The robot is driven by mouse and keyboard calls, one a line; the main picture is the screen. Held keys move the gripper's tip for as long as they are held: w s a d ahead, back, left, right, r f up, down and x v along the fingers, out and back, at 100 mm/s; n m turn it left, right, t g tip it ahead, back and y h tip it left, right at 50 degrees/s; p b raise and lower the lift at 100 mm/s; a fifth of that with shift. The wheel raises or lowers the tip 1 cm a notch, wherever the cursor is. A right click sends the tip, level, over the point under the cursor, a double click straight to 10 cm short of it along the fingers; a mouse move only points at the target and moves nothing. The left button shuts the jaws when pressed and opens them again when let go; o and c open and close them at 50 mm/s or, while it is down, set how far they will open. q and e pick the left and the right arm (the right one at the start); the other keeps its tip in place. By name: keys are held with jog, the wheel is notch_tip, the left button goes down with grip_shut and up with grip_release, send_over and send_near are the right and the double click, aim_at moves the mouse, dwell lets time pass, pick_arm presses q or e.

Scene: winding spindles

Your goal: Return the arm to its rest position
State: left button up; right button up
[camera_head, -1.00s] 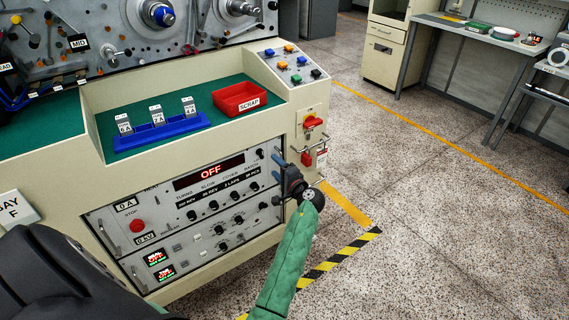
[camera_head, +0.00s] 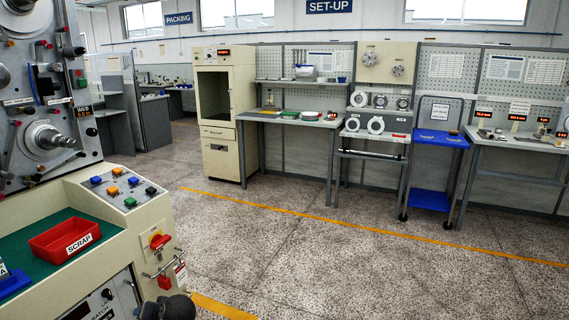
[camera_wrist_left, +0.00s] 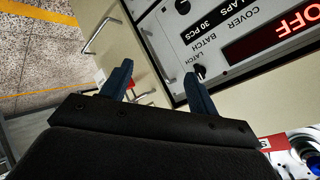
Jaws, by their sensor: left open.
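My left gripper (camera_wrist_left: 160,84) shows in the left wrist view with its two blue fingers spread apart and nothing between them. It is in front of the winding machine's cream front, beside the control panel (camera_wrist_left: 230,35) with its red OFF display. In the head view only a dark rounded part of my left arm (camera_head: 168,308) shows at the bottom edge, below the machine's corner. Its fingers are hidden there. My right gripper is in neither view.
The machine (camera_head: 110,232) carries a red SCRAP tray (camera_head: 50,243), coloured buttons and a red rotary switch (camera_head: 160,241). A metal handle (camera_wrist_left: 98,37) sticks out near my fingers. Open speckled floor (camera_head: 330,250) lies to the right; benches, a cream cabinet (camera_head: 216,160) and a blue cart (camera_head: 438,139) stand behind.

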pick_arm(q)
jog(key=s+d+m+h+p, duration=0.3)
jog(key=s+d+h, duration=0.7)
jog(key=s+d, duration=1.1)
jog(key=s+d+f+g+p, duration=0.1)
jog(key=s+d+f, duration=0.1)
jog(key=s, duration=0.7)
jog(key=s+d+f+m+g+p, duration=0.1)
jog(key=s+f, duration=0.3)
jog(key=s, duration=0.6)
jog(key=shift+d+g+h+p, duration=0.45)
jog(key=shift+d+g, duration=0.15)
jog(key=shift+g, duration=0.2)
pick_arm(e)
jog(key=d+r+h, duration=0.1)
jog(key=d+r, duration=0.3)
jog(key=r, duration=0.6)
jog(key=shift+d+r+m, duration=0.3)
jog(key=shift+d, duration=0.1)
